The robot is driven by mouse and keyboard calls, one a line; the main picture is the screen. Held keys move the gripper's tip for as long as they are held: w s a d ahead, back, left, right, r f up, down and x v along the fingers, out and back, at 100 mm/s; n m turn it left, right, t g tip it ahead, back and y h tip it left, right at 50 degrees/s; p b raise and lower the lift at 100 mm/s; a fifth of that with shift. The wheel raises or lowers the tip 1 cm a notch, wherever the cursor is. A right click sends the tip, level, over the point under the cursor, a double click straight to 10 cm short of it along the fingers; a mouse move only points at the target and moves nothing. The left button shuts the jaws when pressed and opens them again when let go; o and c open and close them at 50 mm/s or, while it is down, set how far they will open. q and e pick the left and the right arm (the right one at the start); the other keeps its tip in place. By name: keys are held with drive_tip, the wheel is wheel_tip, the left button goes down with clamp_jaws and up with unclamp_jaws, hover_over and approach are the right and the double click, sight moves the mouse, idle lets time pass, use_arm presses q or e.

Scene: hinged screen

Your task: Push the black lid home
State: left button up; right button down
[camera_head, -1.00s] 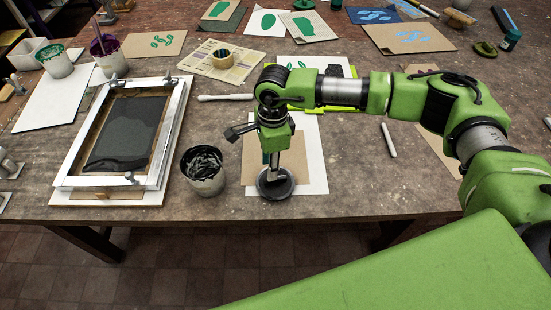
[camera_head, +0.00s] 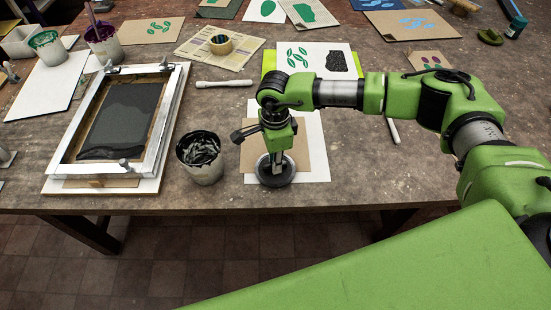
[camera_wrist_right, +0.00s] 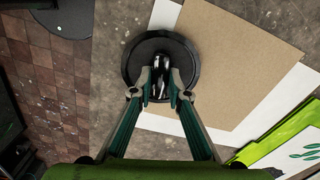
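The round black lid (camera_head: 287,179) lies flat over the brown card and white paper near the table's front edge. My right gripper (camera_head: 276,170) points straight down at its middle. In the right wrist view the lid (camera_wrist_right: 186,47) shows as a dark disc with a raised rim. The two fingertips of that gripper (camera_wrist_right: 161,92) are over the lid, on either side of a shiny dark part at its centre. Whether they touch or press it I cannot tell. An open tub of black ink (camera_head: 203,172) stands to the left. My left gripper is not in view.
A framed screen (camera_head: 172,120) lies left of the tub. A white-handled tool (camera_head: 225,84) lies behind the tub. Prints and a tape roll (camera_head: 221,44) lie farther back. Bare table shows right of the paper.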

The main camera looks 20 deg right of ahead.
drive_tip(key=shift+r, duration=0.1)
drive_tip(key=shift+r+p, duration=1.25)
drive_tip(key=shift+r, duration=1.8)
drive_tip(key=shift+r+p, duration=0.4)
drive_tip(key=shift+r, duration=0.4)
wheel_tip(320, 180, up, 5)
drive_tip(key=shift+r+p, duration=0.15)
drive_tip(key=shift+p, duration=0.75)
drive_tip(key=shift+a, duration=0.1)
